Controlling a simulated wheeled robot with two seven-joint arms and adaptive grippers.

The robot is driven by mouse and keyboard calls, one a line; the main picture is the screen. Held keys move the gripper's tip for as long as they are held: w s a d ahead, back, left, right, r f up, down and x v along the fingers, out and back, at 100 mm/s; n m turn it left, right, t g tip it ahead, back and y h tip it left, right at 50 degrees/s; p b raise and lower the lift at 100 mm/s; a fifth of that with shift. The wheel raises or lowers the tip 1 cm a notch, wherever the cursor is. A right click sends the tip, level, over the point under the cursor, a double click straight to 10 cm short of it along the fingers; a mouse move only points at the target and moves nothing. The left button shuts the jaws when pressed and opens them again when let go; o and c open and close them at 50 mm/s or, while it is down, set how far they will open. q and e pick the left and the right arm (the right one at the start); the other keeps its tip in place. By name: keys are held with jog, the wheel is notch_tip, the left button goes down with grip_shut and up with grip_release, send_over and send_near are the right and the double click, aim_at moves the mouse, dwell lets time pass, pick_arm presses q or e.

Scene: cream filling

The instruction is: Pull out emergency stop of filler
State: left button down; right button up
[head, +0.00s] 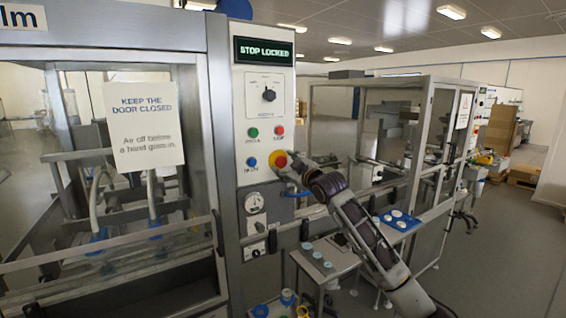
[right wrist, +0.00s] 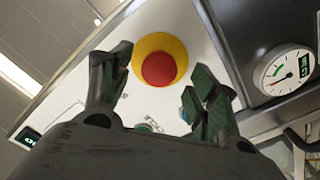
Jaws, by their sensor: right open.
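The emergency stop is a red mushroom button (head: 281,161) on a yellow ring, on the filler's white control panel (head: 266,85). The panel's display (head: 263,51) reads "STOP LOCKED". My right gripper (head: 291,166) is at the button's right side in the head view. In the right wrist view the red button (right wrist: 159,69) shows between and a little beyond the two spread fingers of my right gripper (right wrist: 155,90). The fingers are open and hold nothing; I cannot tell whether one touches the yellow ring. My left gripper is not in view.
A rotary knob (head: 269,95), small green, red and blue buttons, and a gauge (head: 254,203) share the panel. A glass door with a sign (head: 145,125) is at left. A small table (head: 325,262) with round lids stands below my right arm.

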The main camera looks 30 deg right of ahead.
jog(key=shift+w+p, duration=0.3)
jog(key=shift+w, duration=1)
jog(key=shift+c, duration=0.2)
